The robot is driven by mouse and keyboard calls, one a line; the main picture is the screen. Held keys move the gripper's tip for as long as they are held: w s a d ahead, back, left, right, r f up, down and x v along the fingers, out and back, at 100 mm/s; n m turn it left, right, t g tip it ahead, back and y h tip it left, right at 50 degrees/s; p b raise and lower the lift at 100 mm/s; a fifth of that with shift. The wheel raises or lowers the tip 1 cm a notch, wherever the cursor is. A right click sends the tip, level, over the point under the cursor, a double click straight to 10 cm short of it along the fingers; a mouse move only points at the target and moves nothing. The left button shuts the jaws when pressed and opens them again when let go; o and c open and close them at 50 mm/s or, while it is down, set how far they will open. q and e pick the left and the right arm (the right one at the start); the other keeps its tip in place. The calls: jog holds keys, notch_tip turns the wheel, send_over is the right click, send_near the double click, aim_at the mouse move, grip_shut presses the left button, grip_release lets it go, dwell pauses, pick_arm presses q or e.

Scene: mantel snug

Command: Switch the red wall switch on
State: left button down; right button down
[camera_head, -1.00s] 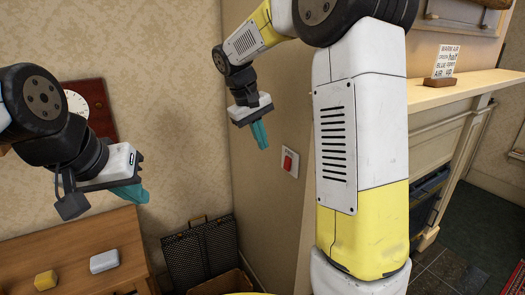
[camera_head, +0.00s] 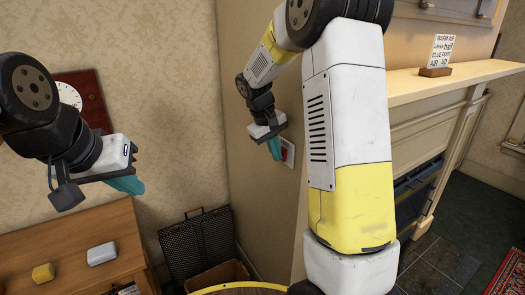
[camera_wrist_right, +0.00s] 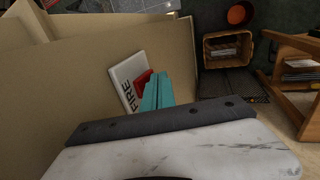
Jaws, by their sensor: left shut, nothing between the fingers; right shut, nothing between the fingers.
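The red wall switch (camera_wrist_right: 143,82) sits on a white plate (camera_wrist_right: 128,78) lettered "FIRE", on the beige side wall. In the head view the plate (camera_head: 289,152) is partly hidden behind my right gripper (camera_head: 275,150). In the right wrist view my right gripper (camera_wrist_right: 156,90) is shut and empty, its teal fingertips beside the red switch and overlapping its edge. I cannot tell whether they touch it. My left gripper (camera_head: 128,185) is shut and empty, above the wooden cabinet at the left.
A wooden cabinet (camera_head: 60,245) holds a yellow block (camera_head: 43,272) and a white block (camera_head: 102,254). A dark mesh screen (camera_head: 198,245) stands in the corner. A mantel shelf (camera_head: 455,72) with a small lettered sign (camera_head: 441,52) is at the right.

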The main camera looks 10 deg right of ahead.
jog(key=shift+w+d+f, duration=0.1)
jog(key=shift+d+f, duration=0.1)
jog(key=shift+d, duration=0.05)
jog(key=shift+r, duration=0.1)
jog(key=shift+r, duration=0.75)
